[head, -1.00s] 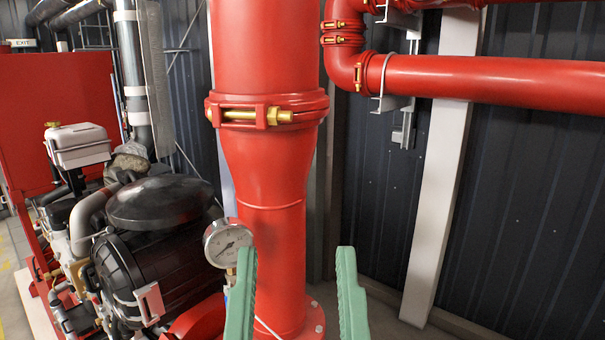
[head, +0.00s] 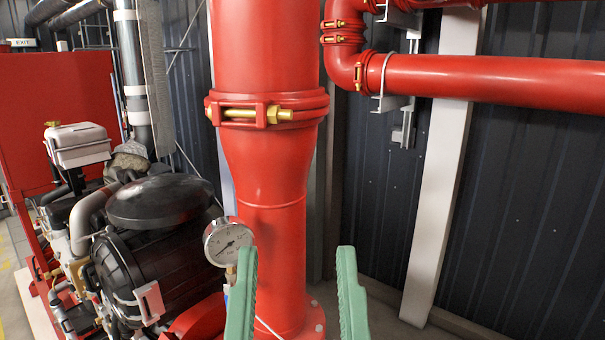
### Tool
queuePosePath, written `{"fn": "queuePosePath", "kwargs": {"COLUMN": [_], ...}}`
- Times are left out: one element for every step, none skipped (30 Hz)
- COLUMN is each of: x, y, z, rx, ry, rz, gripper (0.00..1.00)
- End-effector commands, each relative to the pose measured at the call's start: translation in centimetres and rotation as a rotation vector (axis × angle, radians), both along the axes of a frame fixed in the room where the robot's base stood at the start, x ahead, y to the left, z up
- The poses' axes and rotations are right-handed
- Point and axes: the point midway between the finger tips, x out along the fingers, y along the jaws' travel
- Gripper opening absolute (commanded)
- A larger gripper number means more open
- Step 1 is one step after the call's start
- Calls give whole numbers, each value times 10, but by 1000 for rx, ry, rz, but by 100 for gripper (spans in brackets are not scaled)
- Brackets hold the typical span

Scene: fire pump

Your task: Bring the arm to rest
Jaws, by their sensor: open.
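My gripper (head: 296,262) shows at the bottom middle of the head view, its two green fingers pointing up. The fingers stand wide apart, with nothing between them but the view of the red pipe and wall behind. The rest of my arm is below the frame. The left finger overlaps the lower edge of a round white pressure gauge (head: 228,242). I cannot tell whether they touch.
A thick vertical red pipe (head: 268,185) with a brass-bolted clamp stands behind my gripper. A black and grey engine (head: 160,250) fills the lower left. A horizontal red pipe (head: 490,80) crosses the upper right. A white post (head: 440,190) stands at the dark wall.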

Motion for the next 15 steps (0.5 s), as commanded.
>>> {"fn": "queuePosePath", "kwargs": {"x": [0,0,0,0,0,0,0,0,0,0,0,0,0,0,0], "y": [0,0,0,0,0,0,0,0,0,0,0,0,-1,-1,-1], "z": [0,0,0,0,0,-1,-3,-6,-13,-20,-28,-42,-54,-67,-86], "rx": [0,0,0,0,0,0,0,0,-1,-1,-1,-3,-4,-4,-5], "ry": [0,0,0,0,0,0,0,0,0,0,0,0,0,0,0], "rz": [0,0,0,0,0,0,0,0,-1,-1,-2,-3,-4,-5,-6], "gripper": [48,48,48,48,48,48,48,48,48,48,48,48,48,48,48]}}
